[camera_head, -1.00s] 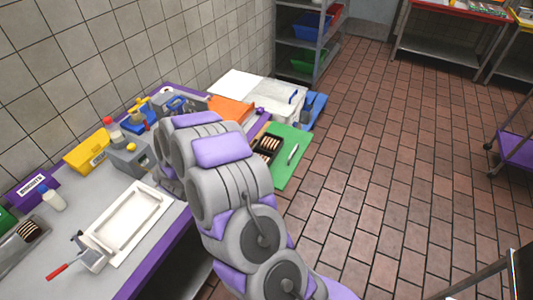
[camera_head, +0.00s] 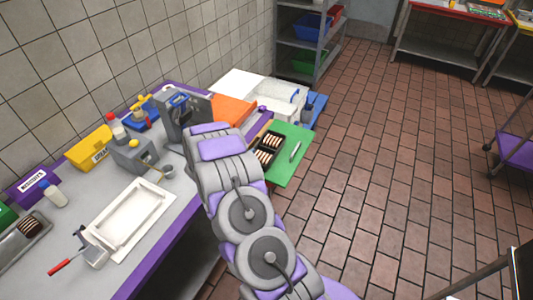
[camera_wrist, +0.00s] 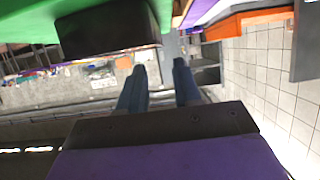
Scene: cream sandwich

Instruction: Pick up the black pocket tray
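The black pocket tray (camera_head: 269,148) lies on a green board (camera_head: 296,149) at the right end of the table in the head view. Its pockets hold pale, long pieces. In the wrist view, a dark block that looks like the tray (camera_wrist: 108,30) is at the top, left of my fingers, against the green board (camera_wrist: 30,20). My gripper (camera_wrist: 159,67) is open and empty, its two fingers apart and not touching the dark block. In the head view my arm stands just left of the tray, and my fingertips cannot be made out.
An orange board (camera_head: 232,110) and a clear bin (camera_head: 282,98) are behind the tray. A white tray (camera_head: 127,216), a grey scale (camera_head: 133,154) and a yellow bin (camera_head: 90,147) stand further left on the table. The tiled floor right of the table is clear.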

